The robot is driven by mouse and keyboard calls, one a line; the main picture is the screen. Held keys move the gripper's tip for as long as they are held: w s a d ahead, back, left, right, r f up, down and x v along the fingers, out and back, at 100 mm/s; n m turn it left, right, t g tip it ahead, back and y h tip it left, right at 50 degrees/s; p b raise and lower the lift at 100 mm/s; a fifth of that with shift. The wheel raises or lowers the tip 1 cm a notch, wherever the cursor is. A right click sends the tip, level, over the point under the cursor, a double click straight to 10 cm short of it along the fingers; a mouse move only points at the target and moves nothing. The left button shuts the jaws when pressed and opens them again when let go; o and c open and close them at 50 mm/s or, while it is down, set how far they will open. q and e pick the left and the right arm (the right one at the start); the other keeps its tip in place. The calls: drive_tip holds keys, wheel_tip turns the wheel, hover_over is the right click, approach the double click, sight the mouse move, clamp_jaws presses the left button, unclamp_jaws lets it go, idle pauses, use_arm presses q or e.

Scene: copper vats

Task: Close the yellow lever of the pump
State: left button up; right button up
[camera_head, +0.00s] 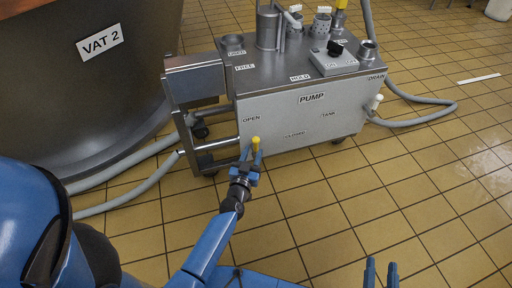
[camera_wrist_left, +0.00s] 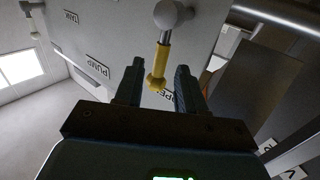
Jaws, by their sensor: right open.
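The pump (camera_head: 300,112) is a grey metal box with "OPEN" and "CLOSED" labels on its front. Its yellow lever (camera_head: 255,142) shows between these labels, low on the front. My left gripper (camera_head: 250,157) is at the lever, with its fingers apart. In the left wrist view, the yellow lever (camera_wrist_left: 160,62) runs from a pale round pivot down between the fingers of my left gripper (camera_wrist_left: 158,75), with a gap on each side. An "OPEN" label behind it is partly hidden. My right gripper (camera_head: 381,268) is open and empty at the bottom edge of the head view.
A large copper vat labelled "VAT 2" (camera_head: 100,75) stands at the left. Grey hoses (camera_head: 125,192) run along the floor to the pump's left side, and another hose (camera_head: 437,115) loops at its right.

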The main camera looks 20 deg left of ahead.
sight(255, 147)
use_arm(q)
drive_tip(key=shift+w+b, duration=0.4)
drive_tip(key=shift+w, duration=1.8)
drive_tip(key=shift+c, duration=0.4)
clamp_jaws()
